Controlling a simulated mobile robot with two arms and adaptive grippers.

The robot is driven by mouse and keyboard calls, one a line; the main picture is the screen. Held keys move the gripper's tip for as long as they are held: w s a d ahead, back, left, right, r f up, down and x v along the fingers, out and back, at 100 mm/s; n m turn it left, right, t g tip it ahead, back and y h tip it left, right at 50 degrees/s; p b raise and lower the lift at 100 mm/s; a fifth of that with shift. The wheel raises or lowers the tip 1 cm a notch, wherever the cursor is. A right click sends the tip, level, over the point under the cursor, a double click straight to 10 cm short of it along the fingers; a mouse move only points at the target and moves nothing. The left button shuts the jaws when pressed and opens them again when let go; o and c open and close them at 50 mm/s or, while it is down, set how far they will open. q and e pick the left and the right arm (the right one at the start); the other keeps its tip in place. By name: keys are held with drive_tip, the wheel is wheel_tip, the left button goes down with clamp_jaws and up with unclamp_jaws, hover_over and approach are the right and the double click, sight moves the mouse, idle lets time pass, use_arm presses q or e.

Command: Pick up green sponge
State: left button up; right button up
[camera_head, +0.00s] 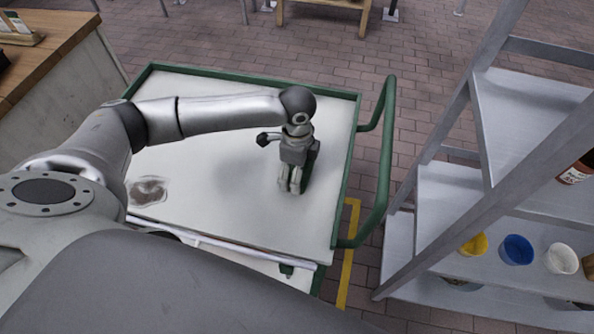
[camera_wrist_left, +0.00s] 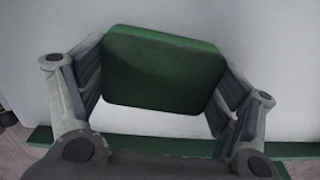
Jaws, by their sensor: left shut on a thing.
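The green sponge (camera_wrist_left: 162,72) is a rounded block seen large in the left wrist view, between the two fingers of my left gripper (camera_wrist_left: 160,85). The fingers touch it at both sides, and the gripper is shut on it. In the head view my left gripper (camera_head: 292,185) points down over the right part of the white cart top. The sponge (camera_head: 311,165) shows there as a dark green strip beside the fingers. I cannot tell whether it rests on the cart top or is just above it. My right gripper is not in view.
The cart (camera_head: 200,90) has a white top, a green rim and a green handle (camera_head: 385,160) at its right. A grey shelf (camera_head: 450,205) with coloured cups stands at right. A wooden counter (camera_head: 45,50) is at upper left.

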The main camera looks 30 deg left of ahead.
use_arm(q)
drive_tip(key=shift+r, duration=0.1)
drive_tip(key=shift+r, duration=0.25)
wheel_tip(320, 180, up, 2)
drive_tip(key=shift+r, duration=0.1)
drive_tip(key=s+d+r, duration=0.2)
drive_tip(key=s+r, duration=0.8)
drive_tip(key=s, duration=0.3)
drive_tip(key=shift+s, duration=0.4)
drive_tip(key=shift+o, duration=0.3)
drive_tip(key=shift+d, duration=0.1)
drive_tip(key=c, duration=0.3)
